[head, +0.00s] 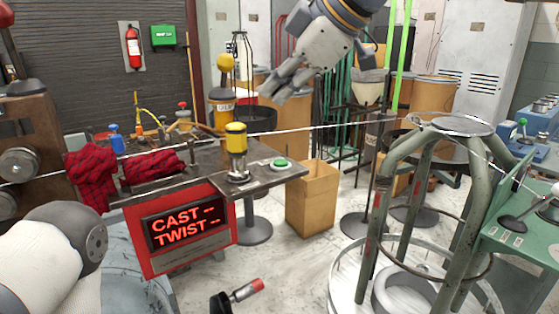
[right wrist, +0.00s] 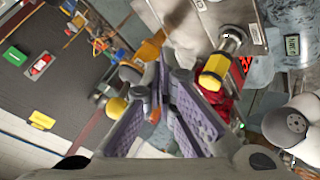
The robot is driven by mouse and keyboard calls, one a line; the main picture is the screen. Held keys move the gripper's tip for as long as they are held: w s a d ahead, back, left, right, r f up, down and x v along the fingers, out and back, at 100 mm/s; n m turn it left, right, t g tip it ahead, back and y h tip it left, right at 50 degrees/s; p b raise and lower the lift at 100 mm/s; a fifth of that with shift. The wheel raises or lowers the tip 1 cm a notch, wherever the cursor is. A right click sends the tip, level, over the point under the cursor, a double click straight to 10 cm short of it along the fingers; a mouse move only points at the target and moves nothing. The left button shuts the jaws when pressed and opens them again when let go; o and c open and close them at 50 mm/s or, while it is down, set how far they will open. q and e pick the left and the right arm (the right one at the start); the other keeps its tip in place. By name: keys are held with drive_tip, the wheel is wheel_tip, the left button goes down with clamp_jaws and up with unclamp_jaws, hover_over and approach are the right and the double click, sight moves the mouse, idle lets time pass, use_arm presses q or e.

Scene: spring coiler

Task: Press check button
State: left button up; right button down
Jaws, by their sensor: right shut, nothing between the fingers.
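A green button (head: 281,163) in a pale round housing sits near the right end of the dark bench top (head: 262,176). Nothing covers it in the head view, and I cannot make it out in the right wrist view. My right gripper (head: 273,91) is above and beyond the bench, higher in the picture than the button and apart from it. Its fingers are shut and empty, and they also show in the right wrist view (right wrist: 165,80).
A yellow-topped post (head: 236,140) stands on the bench left of the button. A red panel (head: 190,262) reads "CAST --" and "TWIST --". A taut wire (head: 330,126) crosses the scene. A cardboard box (head: 312,200) and green frame (head: 381,200) stand to the right.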

hover_over(278, 163)
wheel_tip(278, 163, down, 6)
drive_tip(key=shift+s+f, duration=0.1)
use_arm(q)
drive_tip(key=shift+s+f, duration=0.2)
drive_tip(key=shift+f, duration=0.05)
use_arm(e)
drive_tip(key=shift+f, duration=1.2)
use_arm(q)
drive_tip(key=shift+w+r, duration=0.1)
use_arm(e)
drive_tip(key=shift+f, duration=0.15)
use_arm(q)
drive_tip(key=shift+r, duration=0.1)
use_arm(e)
drive_tip(key=shift+f, duration=0.3)
use_arm(q)
drive_tip(key=shift+w, duration=0.15)
use_arm(e)
drive_tip(key=shift+f, duration=0.45)
idle(0.4)
drive_tip(key=shift+r, duration=0.1)
use_arm(q)
drive_tip(key=shift+w+r, duration=0.15)
drive_tip(key=shift+r, duration=0.05)
use_arm(e)
drive_tip(key=shift+r, duration=0.75)
drive_tip(key=shift+r, duration=0.1)
